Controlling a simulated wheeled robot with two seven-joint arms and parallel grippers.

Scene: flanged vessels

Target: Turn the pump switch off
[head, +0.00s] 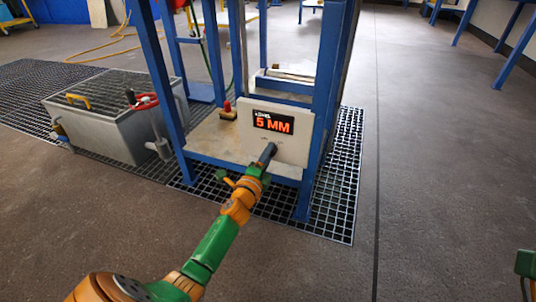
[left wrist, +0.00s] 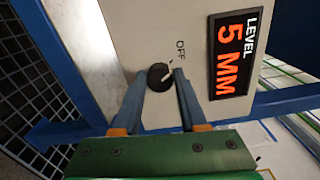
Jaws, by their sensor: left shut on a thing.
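The pump switch is a round black knob (left wrist: 160,76) on a pale panel (head: 290,152), with the word OFF printed beside it in the left wrist view. A short white mark shows on the knob's side nearest the lettering; I cannot tell exactly where it points. My left gripper (head: 265,155) reaches the lower part of the panel in the head view and hides the knob there. In the left wrist view its two fingers lie on either side of the knob, shut on it. My right gripper is not in view; only a piece of my right arm shows at the right edge.
A display (head: 273,122) reading LEVEL 5 MM sits above the knob. The panel is on a blue steel frame (head: 326,80) over a floor grating (head: 347,150).

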